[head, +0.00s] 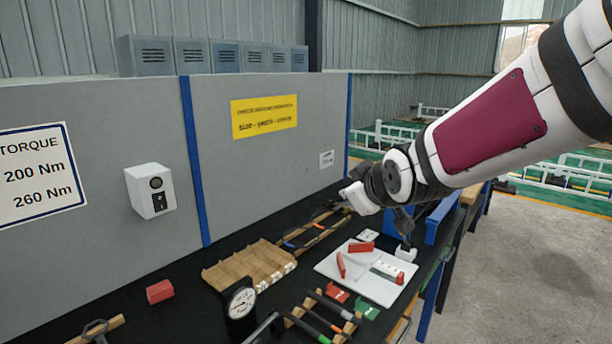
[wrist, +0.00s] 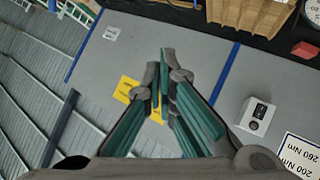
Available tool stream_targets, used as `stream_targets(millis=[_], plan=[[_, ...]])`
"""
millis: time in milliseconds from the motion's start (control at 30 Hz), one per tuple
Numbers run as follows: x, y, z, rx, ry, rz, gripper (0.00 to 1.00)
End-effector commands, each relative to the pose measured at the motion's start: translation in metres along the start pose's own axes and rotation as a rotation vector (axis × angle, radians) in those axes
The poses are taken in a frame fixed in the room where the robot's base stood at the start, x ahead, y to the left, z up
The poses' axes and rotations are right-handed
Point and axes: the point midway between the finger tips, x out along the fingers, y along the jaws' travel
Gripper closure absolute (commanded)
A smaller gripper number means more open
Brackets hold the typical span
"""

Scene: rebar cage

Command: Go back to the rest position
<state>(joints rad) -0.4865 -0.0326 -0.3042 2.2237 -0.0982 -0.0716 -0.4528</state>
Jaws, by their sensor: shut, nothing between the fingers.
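In the wrist view my gripper (wrist: 166,72) has its fingers drawn together with nothing between them. It points at the grey panel (wrist: 205,60), and the fingers partly cover the yellow sign (wrist: 125,90). In the head view my arm reaches in from the upper right, and its end hangs above the back right of the black-topped bench (head: 215,245). The fingers are hard to make out there. The gripper is apart from the bench and the panel.
On the bench are a wooden rack (head: 250,265), a white board (head: 372,275) with red pieces, a round gauge (head: 241,302), a red block (head: 159,291) and several handled tools. A white box (head: 150,191) is on the panel. Open floor (head: 545,270) lies at right.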

Motion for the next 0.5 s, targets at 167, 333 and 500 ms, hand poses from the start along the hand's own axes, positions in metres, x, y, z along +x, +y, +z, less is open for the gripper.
stream_targets(millis=[167,333,500], plan=[[-0.078,0.007,0.051,0.22,-0.154,-0.035,1.0],[-0.15,-0.009,0.101,0.4,-0.309,-0.052,1.0],[-0.213,-0.036,0.146,0.546,-0.456,-0.041,1.0]])
